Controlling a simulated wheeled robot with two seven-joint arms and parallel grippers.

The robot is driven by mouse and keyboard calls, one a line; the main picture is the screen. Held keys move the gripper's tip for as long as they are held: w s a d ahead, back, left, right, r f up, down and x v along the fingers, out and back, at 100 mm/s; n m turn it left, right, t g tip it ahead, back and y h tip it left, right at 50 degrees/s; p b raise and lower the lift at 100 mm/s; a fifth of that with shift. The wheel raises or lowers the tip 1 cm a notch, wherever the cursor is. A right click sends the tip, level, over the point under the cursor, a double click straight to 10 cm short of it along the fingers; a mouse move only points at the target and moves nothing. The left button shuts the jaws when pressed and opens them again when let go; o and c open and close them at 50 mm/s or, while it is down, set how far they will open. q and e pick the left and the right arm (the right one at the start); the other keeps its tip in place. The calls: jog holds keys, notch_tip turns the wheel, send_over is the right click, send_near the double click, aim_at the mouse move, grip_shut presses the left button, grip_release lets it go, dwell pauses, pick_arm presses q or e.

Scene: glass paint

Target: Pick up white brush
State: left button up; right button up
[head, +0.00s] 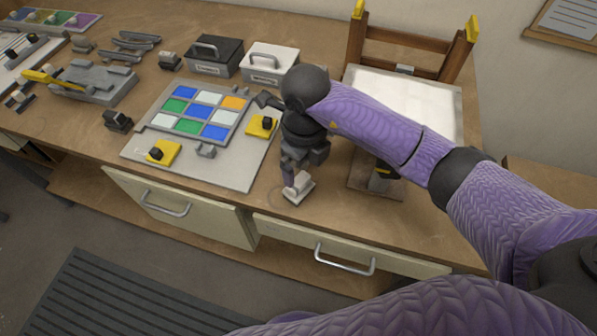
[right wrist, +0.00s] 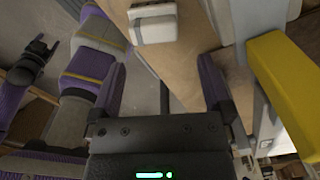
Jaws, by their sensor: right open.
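The white brush (head: 298,189), a small block with a raised grip on top, sits on the workbench near its front edge. My right gripper (head: 291,176) points down right at it in the head view, and a finger overlaps its left side. In the right wrist view the brush (right wrist: 153,23) lies beyond the fingertips of my open right gripper (right wrist: 166,82), with nothing between the fingers. I cannot tell whether a finger touches it. What looks like my left gripper (right wrist: 36,50) shows small at the left of the right wrist view, its jaws unclear.
A grey board (head: 235,176) with a panel of coloured glass tiles (head: 197,96) and yellow blocks lies to the left. A black box (head: 215,58) and a white box (head: 270,63) stand behind. A wooden frame (head: 408,38) with a white panel stands to the right, partly behind my arm.

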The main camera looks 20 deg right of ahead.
aim_at(302, 184)
jog(key=f, duration=0.2)
jog(key=f+b, duration=0.1)
jog(key=f, duration=0.4)
jog(key=shift+s+a+f, duration=0.2)
jog(key=shift+s+f, duration=0.1)
jog(key=shift+f, duration=0.4)
jog(key=shift+c, duration=1.7)
jog(key=c, duration=0.7)
pick_arm(q)
jog(key=shift+s+a+f, duration=0.1)
jog(key=shift+s+f, duration=0.05)
jog(key=shift+f, duration=0.3)
jog(key=shift+s+a+f, duration=0.1)
jog(key=shift+s+f, duration=0.05)
jog(key=shift+f, duration=0.25)
pick_arm(e)
notch_tip(302, 184, up, 10)
jog(key=shift+r+p, duration=0.1)
jog(key=shift+p, duration=0.75)
pick_arm(q)
jog(key=shift+d+r, duration=0.25)
jog(key=shift+r, duration=0.3)
jog(key=shift+d+r, duration=0.2)
jog(key=shift+r, duration=0.3)
